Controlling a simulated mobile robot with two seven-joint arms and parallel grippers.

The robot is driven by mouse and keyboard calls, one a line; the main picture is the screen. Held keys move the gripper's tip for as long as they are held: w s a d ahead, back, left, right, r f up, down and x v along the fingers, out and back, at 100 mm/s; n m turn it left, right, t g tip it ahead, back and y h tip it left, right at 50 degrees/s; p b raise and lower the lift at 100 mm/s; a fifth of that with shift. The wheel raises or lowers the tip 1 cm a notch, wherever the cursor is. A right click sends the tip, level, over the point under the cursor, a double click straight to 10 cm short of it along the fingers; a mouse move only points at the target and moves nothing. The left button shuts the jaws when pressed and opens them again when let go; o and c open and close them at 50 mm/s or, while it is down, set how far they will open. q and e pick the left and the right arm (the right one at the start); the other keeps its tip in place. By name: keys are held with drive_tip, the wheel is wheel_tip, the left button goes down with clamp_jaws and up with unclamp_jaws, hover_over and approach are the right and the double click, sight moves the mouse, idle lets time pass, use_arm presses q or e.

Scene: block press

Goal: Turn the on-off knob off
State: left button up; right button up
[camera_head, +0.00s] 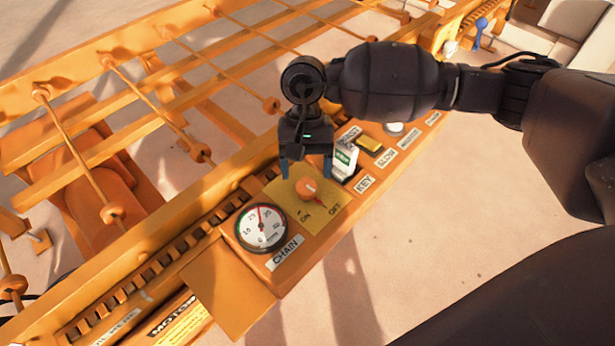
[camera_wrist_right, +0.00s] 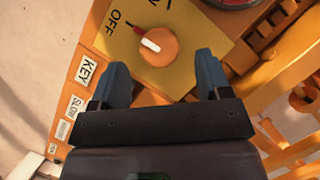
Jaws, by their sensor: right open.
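The orange on-off knob (camera_head: 307,189) sits on a yellow plate (camera_head: 325,212) marked ON and OFF. It also shows in the right wrist view (camera_wrist_right: 160,50), where its white and red pointer mark faces the upper left, near the word OFF. My right gripper (camera_head: 306,172) is open, its two blue fingers pointing at the panel just behind the knob in the head view. In the right wrist view the fingers (camera_wrist_right: 162,72) are spread on either side of the knob's near edge, with nothing between them gripped. My left gripper is out of view.
A round gauge (camera_head: 261,227) above a CHAIN label lies left of the knob. A white and green switch (camera_head: 344,161), a yellow button (camera_head: 370,144) and a KEY label (camera_head: 364,184) lie right of it. An orange rod frame (camera_head: 130,95) stands behind. Floor in front is clear.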

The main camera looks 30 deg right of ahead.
use_arm(q)
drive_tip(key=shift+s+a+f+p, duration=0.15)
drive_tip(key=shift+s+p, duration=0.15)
drive_tip(key=shift+p, duration=0.15)
use_arm(e)
drive_tip(key=v, duration=0.7)
drive_tip(key=shift+r, duration=0.15)
drive_tip(key=shift+s, duration=0.1)
